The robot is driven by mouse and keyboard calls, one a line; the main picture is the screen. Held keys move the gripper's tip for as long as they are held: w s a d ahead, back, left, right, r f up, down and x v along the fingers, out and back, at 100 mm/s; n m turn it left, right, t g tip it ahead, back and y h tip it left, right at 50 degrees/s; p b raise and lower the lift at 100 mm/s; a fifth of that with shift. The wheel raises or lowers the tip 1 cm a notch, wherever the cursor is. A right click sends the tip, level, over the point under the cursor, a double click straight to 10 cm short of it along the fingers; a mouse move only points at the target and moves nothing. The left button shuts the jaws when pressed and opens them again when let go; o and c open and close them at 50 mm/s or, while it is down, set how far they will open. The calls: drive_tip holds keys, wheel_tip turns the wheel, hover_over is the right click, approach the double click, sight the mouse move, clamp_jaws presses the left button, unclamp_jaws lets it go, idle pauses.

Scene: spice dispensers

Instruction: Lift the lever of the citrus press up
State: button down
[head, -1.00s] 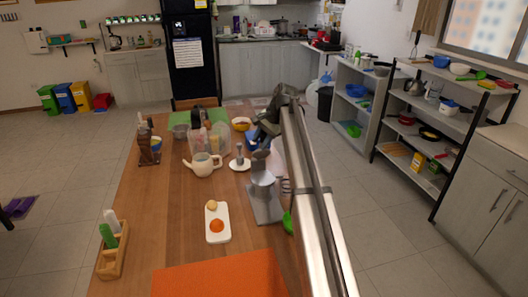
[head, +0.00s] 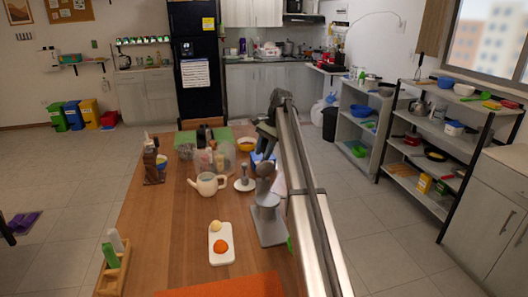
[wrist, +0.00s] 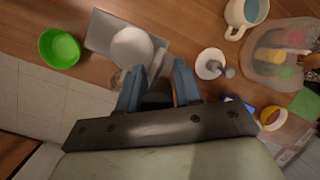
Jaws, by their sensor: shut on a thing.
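The citrus press (head: 268,228) stands near the right edge of the wooden table, with a flat grey base and a grey rounded upper part. It also shows in the wrist view, where its base plate (wrist: 103,33) lies beyond my fingers with a pale round part over it. My gripper (wrist: 160,78) has two blue-grey fingers some way apart, close to the press. It is shut on the lever, of which only a dark part shows between the fingers. My arm hides part of this area in the head view, and the lever's exact angle is unclear.
A white board (head: 221,246) with an orange fruit half lies left of the press. A green bowl (wrist: 60,47) is close to the press. The table's left middle is clear.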

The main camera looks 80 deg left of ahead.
drive_tip(key=shift+d, duration=0.1)
drive_tip(key=c, duration=0.8)
unclamp_jaws()
drive_tip(key=shift+v, duration=3.75)
